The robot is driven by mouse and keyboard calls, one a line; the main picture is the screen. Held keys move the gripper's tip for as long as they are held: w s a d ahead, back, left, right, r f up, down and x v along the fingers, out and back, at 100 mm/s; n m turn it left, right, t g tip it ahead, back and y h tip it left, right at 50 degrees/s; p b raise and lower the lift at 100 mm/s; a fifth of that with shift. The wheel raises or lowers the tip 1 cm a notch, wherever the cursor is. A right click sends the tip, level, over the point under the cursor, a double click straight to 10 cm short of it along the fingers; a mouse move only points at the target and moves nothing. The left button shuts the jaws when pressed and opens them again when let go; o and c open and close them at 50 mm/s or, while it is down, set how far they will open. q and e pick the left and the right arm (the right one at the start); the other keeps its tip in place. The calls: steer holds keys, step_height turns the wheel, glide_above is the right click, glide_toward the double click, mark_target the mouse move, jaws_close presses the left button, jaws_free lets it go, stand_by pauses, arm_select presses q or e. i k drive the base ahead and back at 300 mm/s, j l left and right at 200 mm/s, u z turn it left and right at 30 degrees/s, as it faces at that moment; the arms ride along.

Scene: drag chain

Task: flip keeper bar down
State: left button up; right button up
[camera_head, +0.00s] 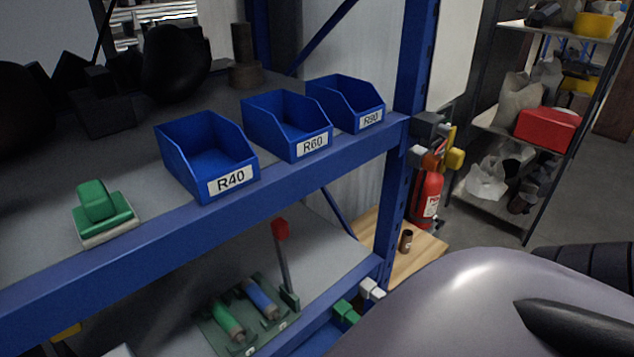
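What looks like the keeper bar (284,262) stands nearly upright on the lower shelf, a thin grey bar with a red tip (280,229). Its foot is at the right end of a dark green plate (209,336). A green cylinder (227,320) and a blue cylinder (261,299) lie side by side on that plate, left of the bar. Neither of my grippers shows in the head view. A large grey part of my own body fills the lower right corner.
Blue bins marked R40 (196,145) and R60 (278,118), and a third bin (337,97), stand on the upper shelf (150,227). A green block-like item (103,216) sits left of them. A blue post (411,60) and red extinguisher (427,195) stand right.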

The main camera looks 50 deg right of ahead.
mark_target(279, 227)
steer(key=z, duration=1.2)
steer(key=l+u, duration=0.25)
steer(key=u, duration=0.2)
steer(key=i+l+u, duration=0.1)
steer(key=l+u, duration=0.65)
steer(key=l, duration=0.9)
steer(key=k+l+u, duration=0.1)
steer(key=l, duration=0.4)
steer(key=k+l, duration=0.1)
steer(key=l, duration=0.45)
steer(key=k+l, duration=0.1)
steer(key=l, duration=0.4)
steer(key=k+l+u, duration=0.1)
steer(key=l, duration=0.45)
